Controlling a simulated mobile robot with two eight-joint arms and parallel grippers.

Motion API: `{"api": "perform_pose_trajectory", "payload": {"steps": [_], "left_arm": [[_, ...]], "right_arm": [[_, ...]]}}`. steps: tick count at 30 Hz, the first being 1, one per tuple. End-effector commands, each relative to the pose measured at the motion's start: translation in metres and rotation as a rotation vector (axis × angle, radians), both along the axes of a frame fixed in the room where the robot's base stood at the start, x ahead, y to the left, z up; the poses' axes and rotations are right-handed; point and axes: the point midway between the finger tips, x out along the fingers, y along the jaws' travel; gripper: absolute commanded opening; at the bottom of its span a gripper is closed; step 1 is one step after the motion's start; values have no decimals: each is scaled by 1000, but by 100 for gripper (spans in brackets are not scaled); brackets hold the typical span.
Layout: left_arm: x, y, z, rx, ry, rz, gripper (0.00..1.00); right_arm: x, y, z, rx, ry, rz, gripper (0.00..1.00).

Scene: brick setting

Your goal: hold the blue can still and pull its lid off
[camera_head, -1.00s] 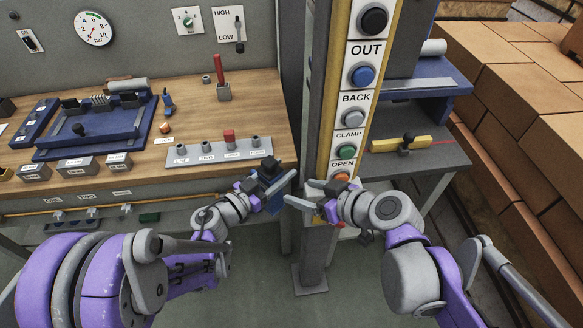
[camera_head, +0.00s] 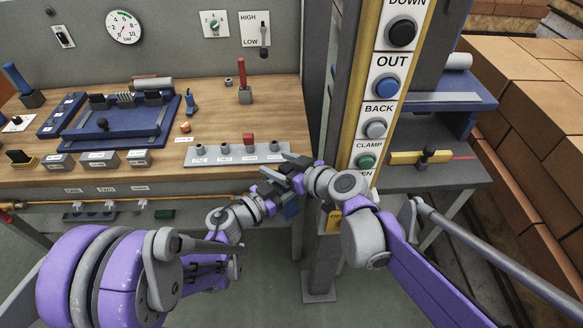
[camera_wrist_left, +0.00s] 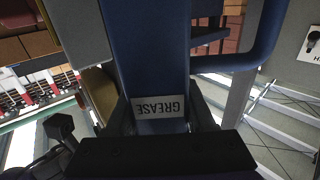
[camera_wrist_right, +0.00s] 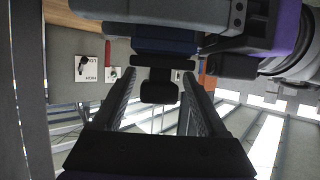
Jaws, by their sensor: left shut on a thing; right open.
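The blue can (camera_head: 290,210) is mostly hidden by my grippers in the head view. In the left wrist view it is a blue body (camera_wrist_left: 150,60) with a white GREASE label, between the fingers. My left gripper (camera_head: 270,192) is shut on it, in front of the bench edge. My right gripper (camera_head: 286,168) is open at the top of the can. In the right wrist view, the lid's dark knob (camera_wrist_right: 160,92) lies between the two open fingers, with gaps at both sides. Blue of the can shows beyond it. I cannot tell whether the fingertips touch the lid.
The wooden bench (camera_head: 210,108) behind carries a blue fixture (camera_head: 120,128) and a grey plate with posts (camera_head: 235,153). A yellow button post (camera_head: 352,110) stands close behind my right gripper. Stacked bricks (camera_head: 530,110) fill the right. The floor in front is open.

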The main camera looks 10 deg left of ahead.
Motion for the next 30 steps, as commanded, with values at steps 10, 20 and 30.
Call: {"api": "perform_pose_trajectory", "payload": {"steps": [10, 20, 30], "left_arm": [[0, 0, 0, 0, 0, 0, 0], [0, 0, 0, 0, 0, 0, 0], [0, 0, 0, 0, 0, 0, 0]], "right_arm": [[7, 11, -6, 0, 0, 1, 75], [7, 10, -5, 0, 0, 0, 39], [7, 10, -5, 0, 0, 1, 0]]}}
